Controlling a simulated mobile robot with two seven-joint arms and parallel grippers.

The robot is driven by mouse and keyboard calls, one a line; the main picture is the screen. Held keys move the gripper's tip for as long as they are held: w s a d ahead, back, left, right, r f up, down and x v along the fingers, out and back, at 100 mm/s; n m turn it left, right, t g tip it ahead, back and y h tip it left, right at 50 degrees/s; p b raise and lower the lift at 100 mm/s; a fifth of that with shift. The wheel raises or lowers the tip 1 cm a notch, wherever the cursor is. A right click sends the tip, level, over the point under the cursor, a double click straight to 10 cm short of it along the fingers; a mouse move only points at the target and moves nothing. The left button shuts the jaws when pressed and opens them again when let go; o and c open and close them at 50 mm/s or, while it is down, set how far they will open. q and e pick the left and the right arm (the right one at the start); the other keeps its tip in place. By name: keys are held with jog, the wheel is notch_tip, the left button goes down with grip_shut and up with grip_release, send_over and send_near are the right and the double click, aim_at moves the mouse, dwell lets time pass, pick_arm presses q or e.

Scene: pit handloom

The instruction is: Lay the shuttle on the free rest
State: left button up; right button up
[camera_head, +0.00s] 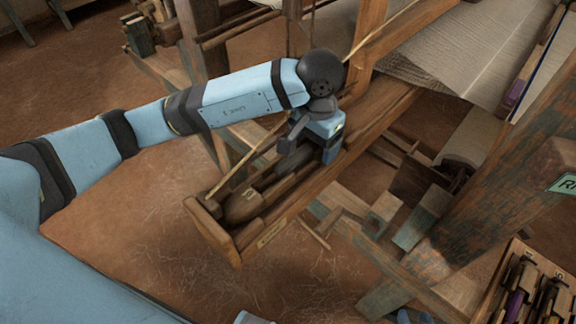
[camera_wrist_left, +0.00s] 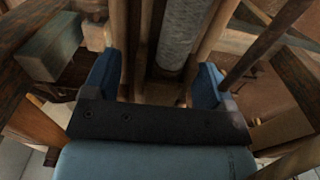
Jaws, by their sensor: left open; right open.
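The shuttle (camera_head: 243,205) is a brown wooden boat shape lying in a long wooden trough (camera_head: 219,237) on the loom, in the middle of the head view. A grey wound part of it (camera_head: 294,160) shows under my left gripper (camera_head: 308,148). In the left wrist view my left gripper (camera_wrist_left: 157,70) is open, its blue fingers on either side of a grey cylinder (camera_wrist_left: 180,38), likely that wound part; contact cannot be told. My right gripper (camera_head: 412,316) shows only as blue tips at the bottom edge, open. Which rest is free cannot be told.
A wooden rack (camera_head: 492,285) with several numbered, shuttle-like pieces stands at the lower right, cut by the frame. A thick weathered post (camera_head: 480,200) rises between trough and rack. Woven cloth (camera_head: 460,50) stretches at the upper right. Bare earth floor lies at the left.

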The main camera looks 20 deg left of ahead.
pick_arm(q)
jog(key=c, duration=1)
